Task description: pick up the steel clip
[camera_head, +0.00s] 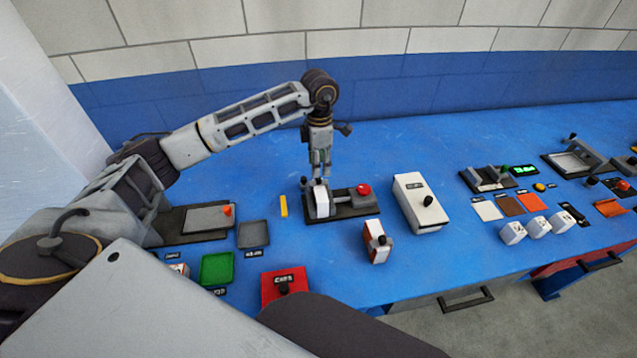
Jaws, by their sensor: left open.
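My left gripper (320,178) points straight down, open, just above a black-based device with a red button (363,189). A light grey block (321,201) stands on the left part of that device, right below the fingertips. I cannot tell whether the fingers touch it. I cannot make out the steel clip for certain; it may be too small or hidden by the gripper. My right gripper is not in view.
A yellow bar (283,206) lies left of the device. Green (217,268) and grey (254,235) trays are front left.

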